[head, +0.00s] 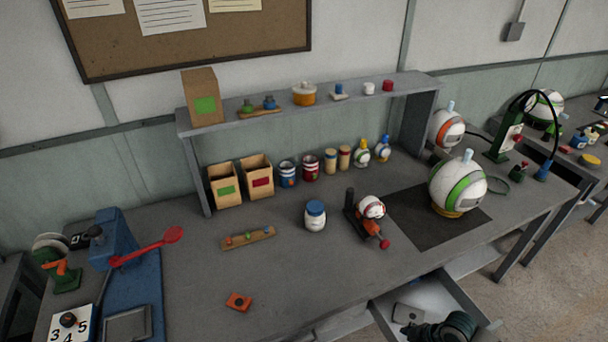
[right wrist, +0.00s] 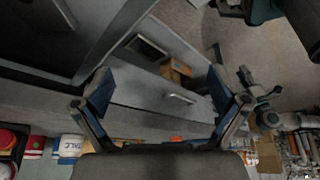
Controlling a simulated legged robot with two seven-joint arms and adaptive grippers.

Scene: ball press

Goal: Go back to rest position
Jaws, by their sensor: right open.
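My right gripper (right wrist: 160,77) is open in the right wrist view, its two blue-padded fingers spread wide with nothing between them. A dark rounded part at the bottom right of the head view looks like the end of my right arm, low in front of the bench and by the open drawer; its fingers cannot be made out there. My left gripper is not in view. A blue press (head: 128,240) with a red lever (head: 150,246) stands at the left of the grey workbench (head: 300,280). A small red-and-white ball (head: 371,207) sits in an orange holder with a dark post.
A drawer (head: 425,285) stands open below the bench front. A large white-and-green ball (head: 457,186) rests on a black mat (head: 415,228). A blue-lidded jar (head: 315,216), a wooden strip (head: 248,238) and an orange piece (head: 239,301) lie about mid-bench. A shelf (head: 310,108) spans the back.

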